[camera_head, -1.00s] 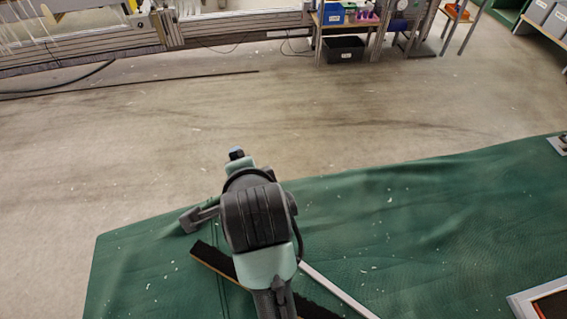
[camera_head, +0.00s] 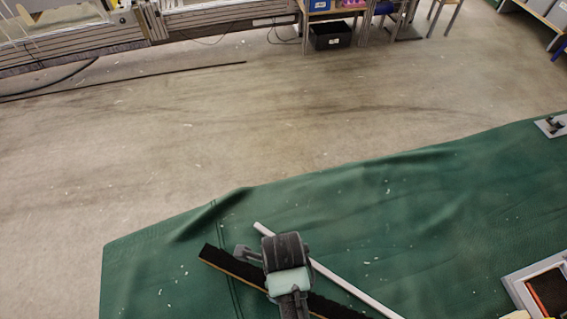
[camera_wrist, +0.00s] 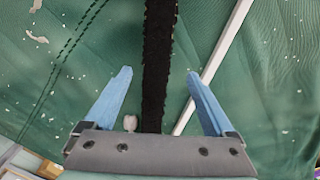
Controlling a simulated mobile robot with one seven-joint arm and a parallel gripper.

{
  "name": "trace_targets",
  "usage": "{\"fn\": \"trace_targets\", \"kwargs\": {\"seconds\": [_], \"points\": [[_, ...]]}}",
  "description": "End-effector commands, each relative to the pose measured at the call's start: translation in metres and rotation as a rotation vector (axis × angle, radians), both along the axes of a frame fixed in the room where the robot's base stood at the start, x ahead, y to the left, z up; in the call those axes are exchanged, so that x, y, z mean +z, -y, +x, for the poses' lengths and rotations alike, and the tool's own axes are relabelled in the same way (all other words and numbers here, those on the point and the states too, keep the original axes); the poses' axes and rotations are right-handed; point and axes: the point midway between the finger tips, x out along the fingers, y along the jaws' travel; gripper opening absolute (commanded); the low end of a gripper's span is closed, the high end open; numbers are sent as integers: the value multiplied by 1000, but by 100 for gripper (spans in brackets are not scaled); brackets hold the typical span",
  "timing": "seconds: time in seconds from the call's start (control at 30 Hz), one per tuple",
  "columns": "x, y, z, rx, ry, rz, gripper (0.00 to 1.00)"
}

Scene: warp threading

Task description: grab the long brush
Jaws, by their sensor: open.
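The long brush (camera_head: 231,268) lies on the green cloth, with black bristles and a thin tan wooden edge. It runs diagonally, and my arm hides part of its middle in the head view. In the wrist view the brush (camera_wrist: 157,70) is a dark strip running up between the two blue fingers of my gripper (camera_wrist: 157,88). The fingers are apart, one on each side of the strip, with nothing held. A thin white rod (camera_wrist: 218,60) lies to the right of the brush and passes close to the right finger.
The green cloth (camera_head: 400,220) has folds and scattered white flecks. A grey-framed tray (camera_head: 510,285) is at the lower right, and a small metal piece (camera_head: 552,126) lies at the right edge. Bare floor (camera_head: 220,140) lies beyond the cloth.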

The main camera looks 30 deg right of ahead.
Motion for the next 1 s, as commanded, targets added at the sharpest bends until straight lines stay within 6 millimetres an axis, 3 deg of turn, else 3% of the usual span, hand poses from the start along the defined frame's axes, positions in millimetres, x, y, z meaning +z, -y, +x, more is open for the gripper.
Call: {"fn": "trace_targets", "kwargs": {"seconds": [0.4, 0.7, 0.77, 1.0], "points": [[-48, -3, -7, 1, -2, 1, 89], [-53, -2, -6, 1, 1, -1, 89], [-53, -2, -6, 1, 1, -1, 82], [-53, -3, -6, 1, 1, -1, 38]]}}
